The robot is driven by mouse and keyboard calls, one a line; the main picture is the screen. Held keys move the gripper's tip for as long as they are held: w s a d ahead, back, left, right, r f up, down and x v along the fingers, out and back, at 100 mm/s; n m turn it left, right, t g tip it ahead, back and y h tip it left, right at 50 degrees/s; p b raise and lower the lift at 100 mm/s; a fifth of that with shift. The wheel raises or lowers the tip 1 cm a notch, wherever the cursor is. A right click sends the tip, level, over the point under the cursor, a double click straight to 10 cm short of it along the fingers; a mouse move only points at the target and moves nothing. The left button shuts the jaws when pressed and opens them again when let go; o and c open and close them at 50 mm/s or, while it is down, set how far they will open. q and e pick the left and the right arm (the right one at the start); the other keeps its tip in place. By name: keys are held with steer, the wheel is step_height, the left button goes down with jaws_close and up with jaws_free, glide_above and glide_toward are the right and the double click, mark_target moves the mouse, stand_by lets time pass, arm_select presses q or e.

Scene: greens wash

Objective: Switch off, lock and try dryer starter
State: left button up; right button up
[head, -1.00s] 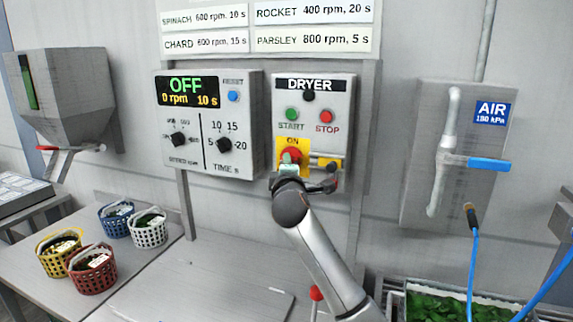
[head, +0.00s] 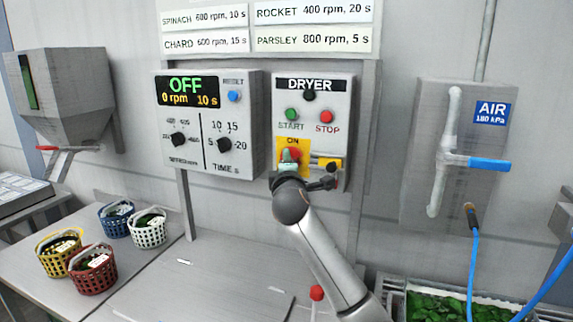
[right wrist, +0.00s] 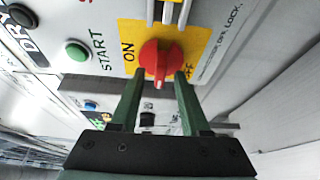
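The dryer starter box (head: 344,108) hangs on the wall, with a green START button (head: 291,114) and a red STOP button (head: 326,117). Its red rotary switch (head: 291,155) sits on a yellow plate, partly hidden by my right gripper. In the right wrist view, the red knob (right wrist: 161,62) lies between the fingertips of my right gripper (right wrist: 157,76). The fingers stand apart, one on each side; contact is unclear. The knob's white mark faces the picture's bottom, between ON and a partly covered OFF. The display (head: 187,91) reads OFF, 0 rpm, 10 s. My left gripper is out of view.
A red-topped object (head: 317,293) stands at the bench's right edge; I cannot tell whether it is a lock. Several baskets (head: 92,270) stand on the left bench. An air panel (head: 408,150) with a blue-handled valve is at right. The middle bench is mostly clear.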

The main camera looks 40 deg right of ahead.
steer(key=b+v, duration=0.2)
steer(key=v, duration=1)
steer(key=shift+s+a, duration=0.2)
stand_by(0.4)
